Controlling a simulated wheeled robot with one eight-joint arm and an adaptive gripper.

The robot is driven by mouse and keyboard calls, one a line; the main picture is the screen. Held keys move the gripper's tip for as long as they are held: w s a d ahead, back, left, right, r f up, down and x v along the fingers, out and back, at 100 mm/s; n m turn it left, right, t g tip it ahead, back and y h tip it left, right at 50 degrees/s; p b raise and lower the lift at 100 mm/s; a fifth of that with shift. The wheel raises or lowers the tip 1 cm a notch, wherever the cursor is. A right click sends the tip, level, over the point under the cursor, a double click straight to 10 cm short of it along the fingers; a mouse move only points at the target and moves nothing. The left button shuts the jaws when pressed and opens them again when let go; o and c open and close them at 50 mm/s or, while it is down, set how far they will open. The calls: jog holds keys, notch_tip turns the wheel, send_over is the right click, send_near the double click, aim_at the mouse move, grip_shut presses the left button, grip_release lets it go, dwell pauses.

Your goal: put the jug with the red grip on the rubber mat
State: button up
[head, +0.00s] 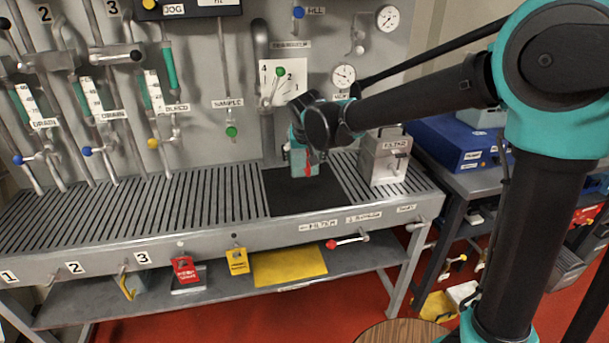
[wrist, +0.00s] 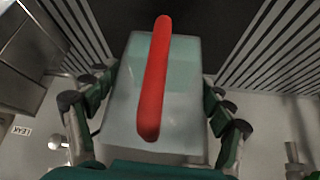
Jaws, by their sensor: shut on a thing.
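The jug with the red grip (wrist: 155,80) is a pale see-through vessel with a red bar handle on top. In the head view the jug (head: 301,160) is at the rubber mat, partly hidden by my arm. My gripper (wrist: 158,115) is shut on the jug, its fingers on either side of the body. My gripper (head: 300,140) also shows in the head view, pointing down. The black rubber mat (head: 300,197) lies on the slatted bench; the jug appears over its back part. I cannot tell whether the jug touches the mat.
A metal filter box (head: 385,160) stands on the bench just right of the mat. The slatted bench top (head: 150,215) to the left is clear. A panel with pipes, gauges and a lever (head: 275,85) rises behind. A blue case (head: 455,145) sits on the side table.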

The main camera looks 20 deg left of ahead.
aim_at(304, 170)
jog(key=shift+f, duration=3.1)
jog(key=shift+f, duration=0.1)
jog(key=o, duration=1.5)
jog(key=shift+c, duration=0.2)
jog(key=v, duration=1.2)
